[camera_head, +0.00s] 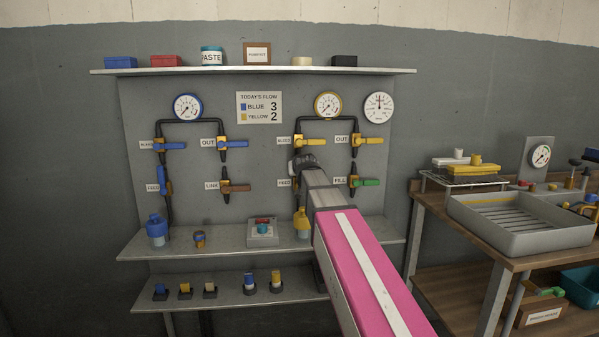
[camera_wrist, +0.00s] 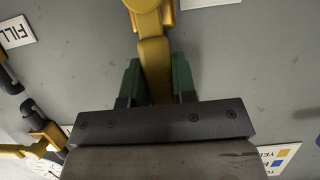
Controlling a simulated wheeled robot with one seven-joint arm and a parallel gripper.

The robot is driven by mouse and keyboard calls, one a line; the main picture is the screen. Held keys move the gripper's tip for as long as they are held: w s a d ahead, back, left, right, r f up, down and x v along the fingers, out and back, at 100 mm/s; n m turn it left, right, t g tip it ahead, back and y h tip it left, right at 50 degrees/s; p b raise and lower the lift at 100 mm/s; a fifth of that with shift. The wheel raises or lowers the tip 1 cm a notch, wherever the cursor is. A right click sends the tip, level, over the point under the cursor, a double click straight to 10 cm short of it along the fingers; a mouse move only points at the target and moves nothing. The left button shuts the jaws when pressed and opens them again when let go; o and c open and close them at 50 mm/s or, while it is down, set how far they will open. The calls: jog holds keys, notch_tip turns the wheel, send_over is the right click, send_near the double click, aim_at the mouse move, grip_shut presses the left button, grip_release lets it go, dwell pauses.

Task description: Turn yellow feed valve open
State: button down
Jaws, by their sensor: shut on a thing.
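The yellow feed valve is on the right half of the grey panel (camera_head: 250,140), beside a FEED label (camera_head: 284,183). My gripper hides most of that valve in the head view. In the wrist view its yellow handle (camera_wrist: 154,62) runs down from the valve body between the green finger pads. My gripper (camera_wrist: 157,82) is shut on this handle, with one pad on each side. In the head view my gripper (camera_head: 304,164) is at the panel, under the yellow-handled bleed valve (camera_head: 309,141). I cannot tell how far the handle is turned.
A green-handled valve (camera_head: 364,182) by the FILL label and a yellow OUT valve (camera_head: 367,141) are close to the right. A yellow bottle (camera_head: 301,222) stands on the shelf below. A sign (camera_head: 259,107) reads blue 3, yellow 2. A workbench (camera_head: 455,230) stands at the right.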

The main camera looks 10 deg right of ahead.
jog(key=shift+f, duration=0.1)
jog(key=c, duration=0.9)
grip_release()
jog(key=v, duration=1)
jog(key=shift+s+r, duration=0.25)
jog(key=shift+s, duration=0.1)
